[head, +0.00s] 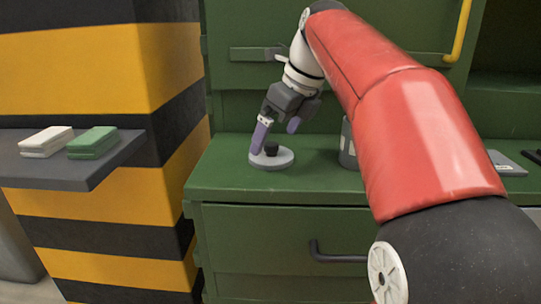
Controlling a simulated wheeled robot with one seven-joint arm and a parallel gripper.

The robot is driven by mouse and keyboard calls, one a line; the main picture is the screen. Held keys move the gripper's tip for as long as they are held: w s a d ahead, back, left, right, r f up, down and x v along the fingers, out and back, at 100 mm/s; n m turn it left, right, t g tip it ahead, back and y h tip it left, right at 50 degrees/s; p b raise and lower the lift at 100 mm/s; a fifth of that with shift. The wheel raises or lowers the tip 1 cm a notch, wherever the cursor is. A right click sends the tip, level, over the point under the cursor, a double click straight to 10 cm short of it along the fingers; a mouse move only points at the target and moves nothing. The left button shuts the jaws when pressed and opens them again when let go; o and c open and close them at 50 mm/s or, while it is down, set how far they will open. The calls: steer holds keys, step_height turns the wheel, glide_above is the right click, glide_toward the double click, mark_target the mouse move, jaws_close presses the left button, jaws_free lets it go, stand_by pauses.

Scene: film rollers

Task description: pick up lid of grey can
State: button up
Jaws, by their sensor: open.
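The lid (280,163), a light grey disc with a dark knob (271,149), lies flat on the green cabinet top. My gripper (276,132) is open above the lid. Its left purple finger reaches down near the knob's left side, and its right finger is higher, above and to the right of the knob. I cannot tell whether the left finger touches the lid. The grey can (347,148) stands on the cabinet top to the right of the lid, partly hidden behind my red arm.
A dark shelf (45,170) at the left holds a white block (46,141) and a green block (92,142). A striped pillar (110,60) stands beside the green cabinet (235,188). A flat grey item (506,165) lies right of my arm. The cabinet top's front left is clear.

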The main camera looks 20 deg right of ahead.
mark_target(272, 143)
steer(key=x, duration=0.3)
steer(key=shift+w+a+f+b, duration=0.1)
steer(key=shift+w+f+b, duration=0.15)
steer(key=shift+f+b, duration=0.05)
steer(key=c, duration=0.8)
